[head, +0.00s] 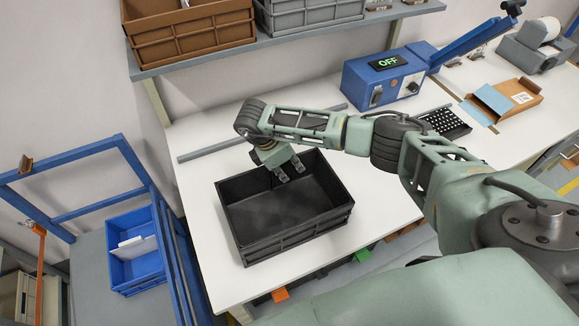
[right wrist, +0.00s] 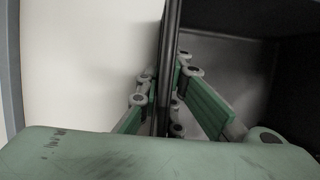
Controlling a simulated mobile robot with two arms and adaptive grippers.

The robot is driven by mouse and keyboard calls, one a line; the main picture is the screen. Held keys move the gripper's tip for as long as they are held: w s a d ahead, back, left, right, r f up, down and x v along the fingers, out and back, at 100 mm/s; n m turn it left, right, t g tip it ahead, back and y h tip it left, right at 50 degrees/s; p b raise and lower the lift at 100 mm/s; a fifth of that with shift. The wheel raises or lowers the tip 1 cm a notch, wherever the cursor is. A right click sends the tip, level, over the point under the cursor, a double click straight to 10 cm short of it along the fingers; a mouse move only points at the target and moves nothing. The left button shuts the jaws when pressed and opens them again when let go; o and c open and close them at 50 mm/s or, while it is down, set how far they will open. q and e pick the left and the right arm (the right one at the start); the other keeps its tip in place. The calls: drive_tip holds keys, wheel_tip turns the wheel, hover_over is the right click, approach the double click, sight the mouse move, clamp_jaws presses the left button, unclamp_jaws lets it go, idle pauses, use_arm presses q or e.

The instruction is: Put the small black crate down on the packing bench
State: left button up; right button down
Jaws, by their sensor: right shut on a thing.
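The small black crate (head: 290,215) is an open, empty box over the near left part of the white packing bench (head: 195,215). It looks upright and level; I cannot tell for sure whether its base touches the bench top. In the right wrist view the crate's wall (right wrist: 170,60) runs between the two fingers (right wrist: 165,110), with the dark inside of the crate to the right and the pale bench to the left. My left gripper is not in view.
A blue box with an OFF display (head: 385,78) stands at the back of the bench. A keyboard (head: 445,122) and an open brown carton (head: 515,97) lie to the right. A shelf with a brown crate (head: 190,30) and a grey crate (head: 308,14) hangs above. A blue bin (head: 137,250) stands left.

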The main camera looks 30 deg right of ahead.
drive_tip(key=c, duration=1.9)
unclamp_jaws()
drive_tip(key=b+v, duration=0.3)
drive_tip(key=v, duration=0.9)
drive_tip(key=shift+b, duration=0.3)
drive_tip(key=shift+s, duration=0.1)
